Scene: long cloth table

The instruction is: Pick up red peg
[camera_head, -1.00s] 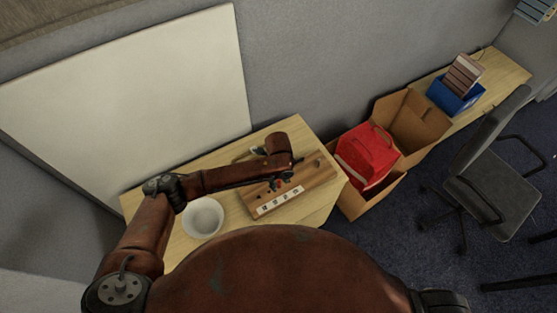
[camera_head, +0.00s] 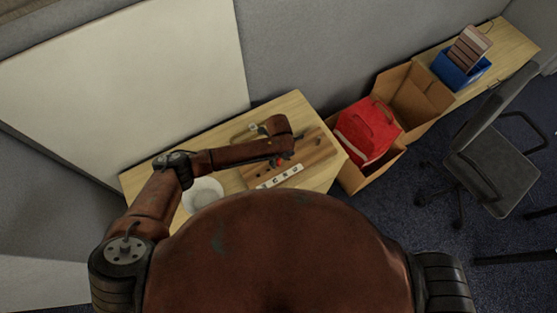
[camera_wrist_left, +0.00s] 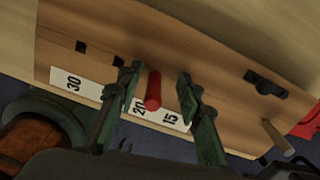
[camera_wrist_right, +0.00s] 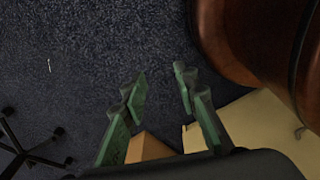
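The red peg (camera_wrist_left: 153,92) stands in the wooden board (camera_wrist_left: 215,80), beside the white strip with numbers, and its red top also shows in the head view (camera_head: 280,161). My left gripper (camera_wrist_left: 158,80) is open, with one finger on each side of the peg; a gap shows on both sides. The board also shows in the head view (camera_head: 318,152), partly covered by my left arm. My right gripper (camera_wrist_right: 161,84) is open and empty, away from the board with dark carpet below it.
A white bowl (camera_head: 203,192) stands left of the board on the table (camera_head: 150,180). A cardboard box (camera_head: 418,95) with a red bag (camera_head: 366,130) stands right of the table. An office chair (camera_head: 492,165) is farther right. Square holes, a black piece (camera_wrist_left: 265,84) and a wooden peg (camera_wrist_left: 277,136) show on the board.

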